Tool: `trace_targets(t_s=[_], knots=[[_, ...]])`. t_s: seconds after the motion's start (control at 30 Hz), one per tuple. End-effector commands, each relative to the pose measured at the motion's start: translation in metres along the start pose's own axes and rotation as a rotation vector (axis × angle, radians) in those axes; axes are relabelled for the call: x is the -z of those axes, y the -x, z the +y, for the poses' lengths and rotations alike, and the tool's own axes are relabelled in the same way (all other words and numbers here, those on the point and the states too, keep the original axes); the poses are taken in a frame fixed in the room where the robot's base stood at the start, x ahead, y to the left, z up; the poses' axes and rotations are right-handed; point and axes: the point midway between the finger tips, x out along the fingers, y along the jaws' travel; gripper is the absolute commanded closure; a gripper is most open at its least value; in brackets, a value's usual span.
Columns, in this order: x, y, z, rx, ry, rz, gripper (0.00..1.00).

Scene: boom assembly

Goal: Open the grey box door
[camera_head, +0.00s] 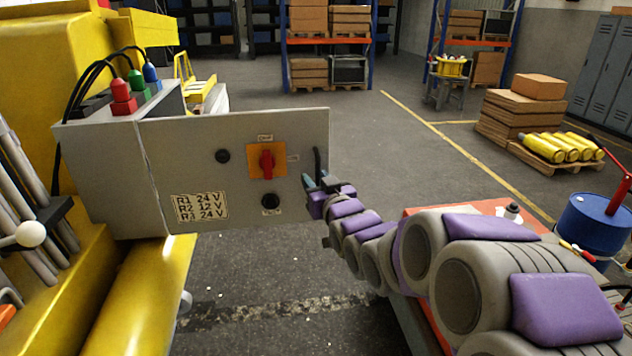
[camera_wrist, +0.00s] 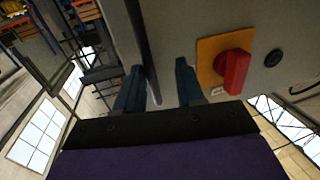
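The grey box (camera_head: 100,165) is at the left. Its grey door (camera_head: 240,130) stands swung out past the box body, over the floor to the right. The door bears a red switch on an orange plate (camera_head: 267,161), black knobs and a voltage label (camera_head: 200,207). A dark bar handle (camera_head: 317,160) is near the door's right edge. My gripper (camera_head: 318,184) is at the lower part of this handle. In the wrist view, the fingers of my gripper (camera_wrist: 158,85) are apart, with the handle (camera_wrist: 143,50) between them and a gap beside the right finger.
A yellow machine (camera_head: 30,70) is behind and below the box. Red, green and blue plugs with cables (camera_head: 130,85) are on the box top. Grey floor (camera_head: 270,270) is clear below the door. A blue drum (camera_head: 592,225) and a pallet with yellow cylinders (camera_head: 560,147) are at the right.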

Motion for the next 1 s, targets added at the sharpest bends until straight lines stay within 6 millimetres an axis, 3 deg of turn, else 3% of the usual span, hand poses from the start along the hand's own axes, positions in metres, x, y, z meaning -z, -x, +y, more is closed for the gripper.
trace_targets(t_s=[0.17, 0.6, 1.0], knots=[[0.0, 0.014, 0.001, -0.002, -0.001, -0.002, 0.62], [0.0, 0.089, 0.001, -0.003, 0.0, -0.001, 0.62], [-0.004, 0.132, 0.001, 0.0, 0.0, 0.006, 0.62]])
